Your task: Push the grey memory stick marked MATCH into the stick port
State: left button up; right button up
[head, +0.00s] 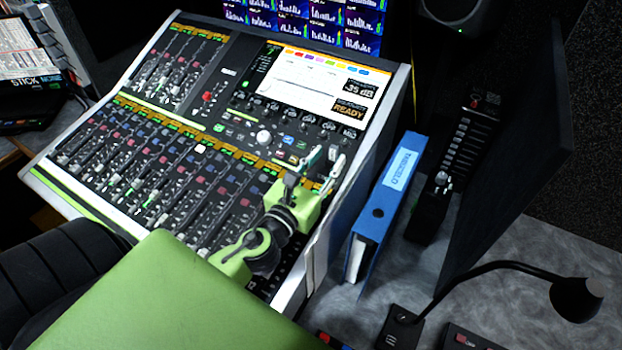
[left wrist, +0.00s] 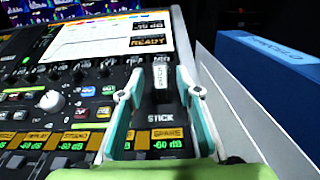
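The grey memory stick (left wrist: 160,73) shows in the left wrist view, upright, with small lettering too blurred to read surely. It stands at the dark stick port (left wrist: 159,103), above the printed word STICK on the console; how deep it sits I cannot tell. My left gripper (left wrist: 160,80) has one finger on each side of the stick, with a dark gap visible on both sides. In the head view my left gripper (head: 327,157) is over the console's right edge, and its fingers partly hide the stick and port. My right gripper is not in view.
The mixing console (head: 345,57) has a screen reading READY and many faders and knobs. A blue binder (head: 390,195) stands close on its right. A gooseneck microphone (head: 575,295) is at the lower right.

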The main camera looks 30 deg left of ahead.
pick_arm(q)
jog(key=s, duration=0.8)
jog(key=shift+d+r, duration=0.1)
jog(key=shift+d, duration=0.15)
